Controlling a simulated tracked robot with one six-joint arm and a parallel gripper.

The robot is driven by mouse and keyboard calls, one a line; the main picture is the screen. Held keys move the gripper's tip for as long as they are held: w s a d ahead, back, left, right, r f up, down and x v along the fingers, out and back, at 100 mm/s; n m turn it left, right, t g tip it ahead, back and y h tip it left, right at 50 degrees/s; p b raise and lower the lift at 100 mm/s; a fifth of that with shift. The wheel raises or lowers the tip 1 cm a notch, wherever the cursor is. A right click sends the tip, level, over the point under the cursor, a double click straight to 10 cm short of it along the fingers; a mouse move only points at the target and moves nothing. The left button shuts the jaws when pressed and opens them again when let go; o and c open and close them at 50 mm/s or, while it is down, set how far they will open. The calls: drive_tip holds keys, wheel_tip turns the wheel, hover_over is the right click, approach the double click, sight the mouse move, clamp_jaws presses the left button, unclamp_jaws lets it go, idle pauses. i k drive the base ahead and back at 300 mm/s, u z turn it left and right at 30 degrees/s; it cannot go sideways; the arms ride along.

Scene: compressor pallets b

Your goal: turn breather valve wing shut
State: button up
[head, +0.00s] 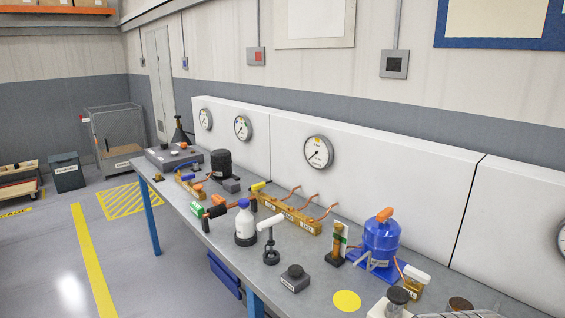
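A blue tank-shaped compressor (381,242) stands upright on the bench at the right, on a blue base plate. A small orange wing-like piece (385,214) sits on its top, slanting up to the right. I cannot tell whether this is the breather valve wing, or whether it is set open or shut. Other valve handles show: a white bar (271,222) on a black stand, a yellow one (258,186) and a green one (197,212). I see no label naming the breather valve. My gripper is not in view.
The grey bench (325,272) runs along a white panel with round gauges (318,152). A brass manifold (288,215) with copper pipes, a white-and-blue bottle (245,222) and a dark-knobbed block (294,277) crowd it. A yellow disc (347,301) lies near the front. The left floor is mostly clear.

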sight(384, 215)
drive_tip(key=u, duration=0.05)
drive_tip(key=k, duration=0.65)
drive_tip(key=u, duration=0.6)
drive_tip(key=i, duration=1.6)
drive_tip(key=z, duration=0.5)
